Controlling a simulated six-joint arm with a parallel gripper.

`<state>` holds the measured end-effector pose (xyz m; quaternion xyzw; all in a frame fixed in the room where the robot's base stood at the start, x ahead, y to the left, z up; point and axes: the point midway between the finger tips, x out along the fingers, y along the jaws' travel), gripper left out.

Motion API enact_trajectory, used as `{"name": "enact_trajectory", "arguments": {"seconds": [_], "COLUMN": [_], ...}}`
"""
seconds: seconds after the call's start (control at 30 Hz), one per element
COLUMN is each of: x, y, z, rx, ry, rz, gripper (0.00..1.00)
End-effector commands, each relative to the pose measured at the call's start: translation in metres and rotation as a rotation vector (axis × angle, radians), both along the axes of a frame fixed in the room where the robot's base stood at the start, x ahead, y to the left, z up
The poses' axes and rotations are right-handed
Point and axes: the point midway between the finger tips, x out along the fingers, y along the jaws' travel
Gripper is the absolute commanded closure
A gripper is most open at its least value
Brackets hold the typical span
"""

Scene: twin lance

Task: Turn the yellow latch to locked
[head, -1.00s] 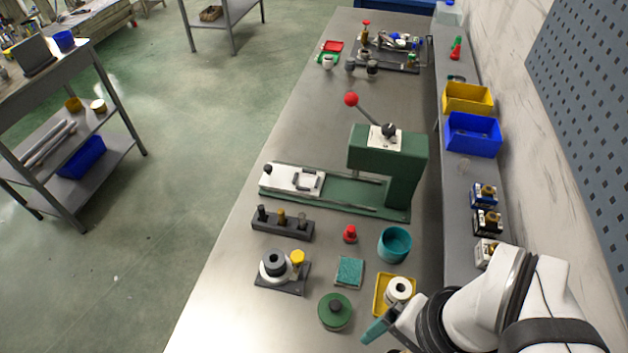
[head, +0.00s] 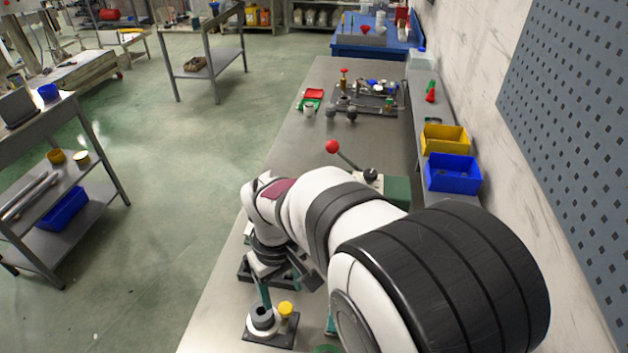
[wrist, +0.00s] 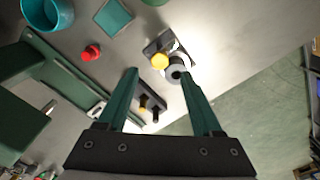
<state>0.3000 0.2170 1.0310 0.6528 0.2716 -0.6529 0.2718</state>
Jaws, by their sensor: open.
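The yellow latch (head: 286,309) is a small round-topped knob on a dark base plate, next to a white fixture with a grey cylinder (head: 262,316). In the wrist view the yellow latch (wrist: 160,61) lies beyond and between my fingertips, with the grey cylinder (wrist: 176,74) close to the right finger. My gripper (wrist: 160,72) is open and empty, its two teal fingers spread apart. In the head view one teal finger reaches down over the fixture. I cannot tell whether it touches. The latch's far side and the locked mark cannot be made out.
A dark rack with pegs (wrist: 150,104) stands between my fingers, nearer the palm. A red knob (wrist: 91,52), a teal cup (wrist: 58,14) and a green press (wrist: 25,100) are to the left. Bare bench and floor lie to the right. My arm hides much of the bench in the head view.

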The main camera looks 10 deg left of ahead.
Motion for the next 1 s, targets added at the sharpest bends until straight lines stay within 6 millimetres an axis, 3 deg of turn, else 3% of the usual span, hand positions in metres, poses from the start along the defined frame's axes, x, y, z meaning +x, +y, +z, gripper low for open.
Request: {"name": "enact_trajectory", "arguments": {"seconds": [0.1, 0.2, 0.6, 0.9, 1.0], "x": [-0.001, 0.0, 0.0, 0.0, 0.0], "y": [-0.001, 0.0, 0.0, 0.0, 0.0], "z": [-0.029, -0.044, -0.055, -0.055, -0.055], "rx": [-0.001, -0.001, 0.001, 0.001, 0.001], "ry": [0.003, 0.002, 0.0, 0.0, 0.0], "rz": [-0.001, -0.002, -0.003, -0.003, -0.003], "gripper": [0.33, 0.33, 0.33, 0.87, 1.0]}}
